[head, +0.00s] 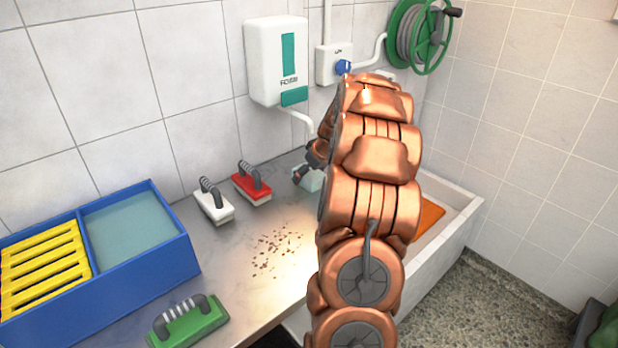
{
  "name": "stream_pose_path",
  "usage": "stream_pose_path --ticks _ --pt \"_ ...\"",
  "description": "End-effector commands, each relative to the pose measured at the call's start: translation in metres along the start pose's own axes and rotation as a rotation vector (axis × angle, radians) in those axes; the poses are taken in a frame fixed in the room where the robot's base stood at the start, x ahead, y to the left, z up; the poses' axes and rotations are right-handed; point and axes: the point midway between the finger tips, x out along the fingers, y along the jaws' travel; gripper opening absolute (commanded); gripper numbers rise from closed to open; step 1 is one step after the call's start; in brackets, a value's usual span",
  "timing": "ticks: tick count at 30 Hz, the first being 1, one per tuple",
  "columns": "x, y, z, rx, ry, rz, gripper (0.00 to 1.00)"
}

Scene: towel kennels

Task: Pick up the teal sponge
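The teal sponge (309,179) is a pale teal block on the metal counter, near the back wall and right of the red brush. My copper-coloured arm hides its right side. The dark end of my gripper (303,172) shows at the sponge's upper left, beside or over it. Most of the gripper is hidden behind my arm. I cannot tell whether its fingers touch the sponge or are open or shut.
A red brush (252,186), a white brush (214,203) and a green brush (188,323) stand on the counter. A blue tray (150,283) sits at left. Dark crumbs (276,251) lie mid-counter. A foam dispenser (277,60) hangs above. A white basin (455,225) is at right.

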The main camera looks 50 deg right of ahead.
Motion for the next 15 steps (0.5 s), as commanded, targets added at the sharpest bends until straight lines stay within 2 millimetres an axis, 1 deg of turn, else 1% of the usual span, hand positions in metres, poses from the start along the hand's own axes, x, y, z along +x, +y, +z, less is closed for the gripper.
stream_pose_path --ticks 1,8,10,11,15 --pt "0.0000 0.0000 0.0001 0.000 0.000 0.000 0.79" --pt "-0.0001 -0.0001 0.0001 0.000 0.000 0.000 0.55" --pt "-0.0001 0.0000 0.0001 0.000 0.000 0.000 0.54" --pt "-0.0001 -0.0001 0.0001 0.000 0.000 0.000 0.50" --pt "-0.0002 0.0000 0.0000 0.000 0.000 0.000 0.50"
